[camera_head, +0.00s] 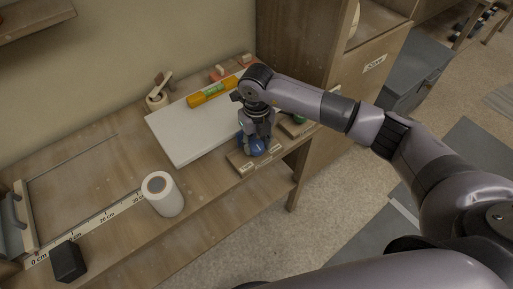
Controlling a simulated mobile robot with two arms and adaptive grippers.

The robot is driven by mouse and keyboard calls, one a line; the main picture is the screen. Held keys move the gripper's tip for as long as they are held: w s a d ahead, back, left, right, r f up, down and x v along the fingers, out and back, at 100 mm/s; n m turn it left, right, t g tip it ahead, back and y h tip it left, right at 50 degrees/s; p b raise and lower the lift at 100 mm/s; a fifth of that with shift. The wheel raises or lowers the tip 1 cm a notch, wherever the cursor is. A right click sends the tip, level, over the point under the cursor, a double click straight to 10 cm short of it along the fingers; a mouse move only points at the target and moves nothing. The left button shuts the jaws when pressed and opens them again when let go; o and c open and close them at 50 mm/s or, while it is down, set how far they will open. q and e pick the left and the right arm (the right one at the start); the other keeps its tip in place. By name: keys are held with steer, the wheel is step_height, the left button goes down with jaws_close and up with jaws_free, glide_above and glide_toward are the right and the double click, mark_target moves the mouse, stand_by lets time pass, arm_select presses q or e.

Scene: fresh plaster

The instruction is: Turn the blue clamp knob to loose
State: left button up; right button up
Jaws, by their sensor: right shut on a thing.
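The blue clamp knob (252,146) sits on a small wooden block (246,166) at the front edge of the bench, beside a white board. My right gripper (256,138) points down from above and is shut on the blue knob. Its fingers and wrist hide part of the knob, so I cannot read its setting. My left gripper does not show.
The white board (180,139) lies on the wooden bench with a yellow level (212,92) along its back. A white roll (162,194), a black block (67,261) and a ruler strip (92,222) lie to the left. A green knob (299,119) is close on the right.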

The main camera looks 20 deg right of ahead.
mark_target(257, 145)
steer(key=n+b, duration=0.8)
steer(key=b, duration=0.1)
steer(key=shift+f, duration=0.2)
steer(key=shift+r+n+b, duration=0.2)
steer(key=shift+n+b, duration=1.05)
steer(key=shift+n, duration=0.15)
steer(key=o, duration=1.2)
steer(key=shift+r, duration=0.15)
steer(key=shift+c, duration=0.2)
steer(key=shift+r, duration=0.1)
steer(key=shift+w+r, duration=0.1)
steer(key=shift+r, duration=0.2)
steer(key=shift+s+r, duration=0.15)
steer(key=shift+r, duration=1.6)
steer(key=shift+s+r, duration=0.15)
steer(key=shift+r, duration=1.6)
